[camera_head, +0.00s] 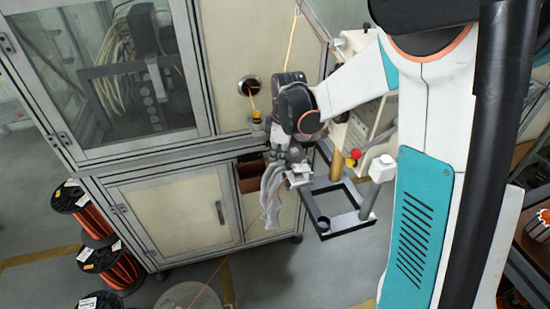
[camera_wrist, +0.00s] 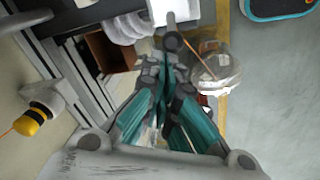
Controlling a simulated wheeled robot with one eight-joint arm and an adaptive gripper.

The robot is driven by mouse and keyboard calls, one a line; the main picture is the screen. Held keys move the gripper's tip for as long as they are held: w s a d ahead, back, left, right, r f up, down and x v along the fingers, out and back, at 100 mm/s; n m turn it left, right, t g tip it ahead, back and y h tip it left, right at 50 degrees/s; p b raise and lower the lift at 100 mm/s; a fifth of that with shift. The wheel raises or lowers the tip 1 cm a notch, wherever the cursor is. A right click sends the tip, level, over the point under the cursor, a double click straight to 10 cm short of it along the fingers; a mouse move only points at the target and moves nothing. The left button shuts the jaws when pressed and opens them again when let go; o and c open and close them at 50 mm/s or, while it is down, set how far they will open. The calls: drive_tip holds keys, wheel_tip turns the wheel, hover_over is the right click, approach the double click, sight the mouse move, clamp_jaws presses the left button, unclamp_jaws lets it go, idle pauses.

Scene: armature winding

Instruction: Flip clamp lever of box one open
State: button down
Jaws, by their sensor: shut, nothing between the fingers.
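My gripper (camera_head: 284,158) is in front of the light cabinet, at the left end of a black frame fixture. In the wrist view its teal fingers (camera_wrist: 166,78) are together, with nothing seen between them. A dark round knob (camera_wrist: 172,41) shows just beyond the fingertips, below a white block (camera_wrist: 172,10); it may be the clamp lever, but I cannot tell for sure. I cannot tell whether the fingers touch it. In the head view a red knob (camera_head: 355,153) stands right of the gripper. Box one and its lever are not clearly identifiable; the gripper hides part of that area.
The black frame fixture (camera_head: 347,222) juts out below and right of the gripper. A crumpled grey piece (camera_head: 271,192) hangs under the gripper. A yellow-and-black fitting (camera_head: 257,120) sticks out of the cabinet (camera_head: 170,208). Copper wire spools (camera_head: 112,265) stand on the floor at left.

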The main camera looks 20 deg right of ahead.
drive_tip(key=shift+d+r, duration=0.95)
drive_tip(key=shift+d, duration=0.1)
drive_tip(key=shift+s+d, duration=0.1)
drive_tip(key=shift+d, duration=0.05)
drive_tip(key=shift+r, duration=0.15)
drive_tip(key=shift+r+p, duration=0.65)
drive_tip(key=shift+r, duration=0.05)
drive_tip(key=shift+a, duration=0.2)
